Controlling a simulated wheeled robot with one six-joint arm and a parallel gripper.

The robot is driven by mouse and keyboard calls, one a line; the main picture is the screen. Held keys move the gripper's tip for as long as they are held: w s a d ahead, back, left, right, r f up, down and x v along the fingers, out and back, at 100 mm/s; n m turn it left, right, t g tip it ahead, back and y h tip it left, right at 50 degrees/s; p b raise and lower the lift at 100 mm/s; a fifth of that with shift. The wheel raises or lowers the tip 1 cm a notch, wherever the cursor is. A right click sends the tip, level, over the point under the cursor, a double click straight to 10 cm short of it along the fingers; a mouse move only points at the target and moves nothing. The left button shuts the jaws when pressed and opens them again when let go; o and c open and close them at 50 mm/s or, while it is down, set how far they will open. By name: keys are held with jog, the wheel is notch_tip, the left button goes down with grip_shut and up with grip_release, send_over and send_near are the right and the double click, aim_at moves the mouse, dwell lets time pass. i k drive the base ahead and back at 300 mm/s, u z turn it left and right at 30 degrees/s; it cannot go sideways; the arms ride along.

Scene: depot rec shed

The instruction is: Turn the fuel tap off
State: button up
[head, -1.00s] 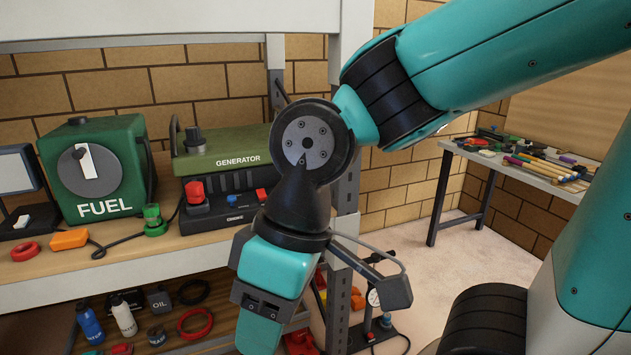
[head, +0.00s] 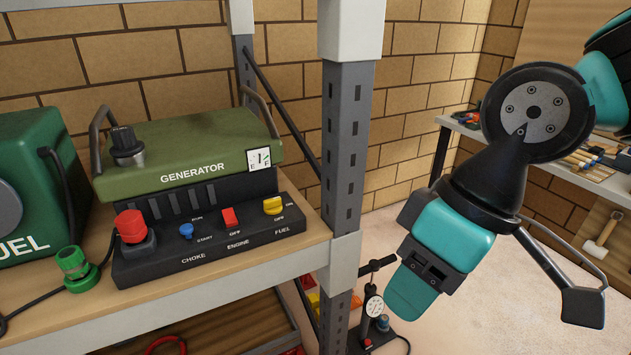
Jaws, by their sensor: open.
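The fuel tap is a small yellow knob (head: 272,205) at the right end of the generator's black front panel. FUEL is printed below it, OFF just beneath the knob and ON to its right. I cannot tell clearly which mark it points to. The green generator (head: 200,150) sits on the wooden shelf. My gripper (head: 497,300) is open and empty, hanging over the floor to the right of the shelf post, well apart from the knob.
A grey perforated shelf post (head: 347,150) stands between the generator and my gripper. On the panel are a red switch (head: 229,218), a blue choke knob (head: 186,230) and a red button (head: 131,227). A green fuel can (head: 40,170) is cut off at left.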

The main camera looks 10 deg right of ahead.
aim_at(273, 206)
jog(key=u, duration=0.05)
jog(key=i, duration=0.95)
jog(key=u, duration=0.5)
